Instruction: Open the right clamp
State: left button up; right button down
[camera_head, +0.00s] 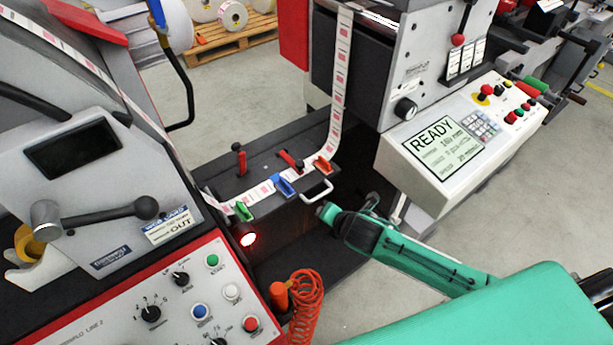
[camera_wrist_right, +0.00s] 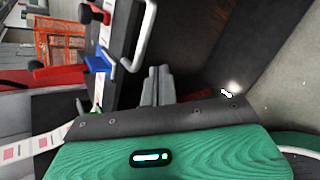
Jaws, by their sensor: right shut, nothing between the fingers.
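A dark splice table (camera_head: 262,178) carries the label web (camera_head: 255,190) along its front. On its top, a red lever on the left (camera_head: 239,160) stands up and a red lever on the right (camera_head: 290,160) lies tilted. I cannot tell for certain which part is the right clamp. My right gripper (camera_head: 325,210) is shut and empty, just below a pale metal handle (camera_head: 318,191). Its fingers also show in the right wrist view (camera_wrist_right: 158,88). My left gripper is out of view.
The white console with the READY screen (camera_head: 445,147) stands to the right. The control panel (camera_head: 165,300) fills the lower left.

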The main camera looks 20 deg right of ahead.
notch_tip(320, 180, up, 7)
jog(key=w+n+t+y, duration=0.1)
jog(key=w+n, duration=0.2)
jog(key=n, duration=0.8)
send_near(300, 172)
jog(key=x, duration=0.4)
jog(key=shift+w+f, duration=0.2)
jog(key=shift+w+a+f, duration=0.15)
jog(key=shift+w+f, duration=0.15)
jog(key=shift+w, duration=0.25)
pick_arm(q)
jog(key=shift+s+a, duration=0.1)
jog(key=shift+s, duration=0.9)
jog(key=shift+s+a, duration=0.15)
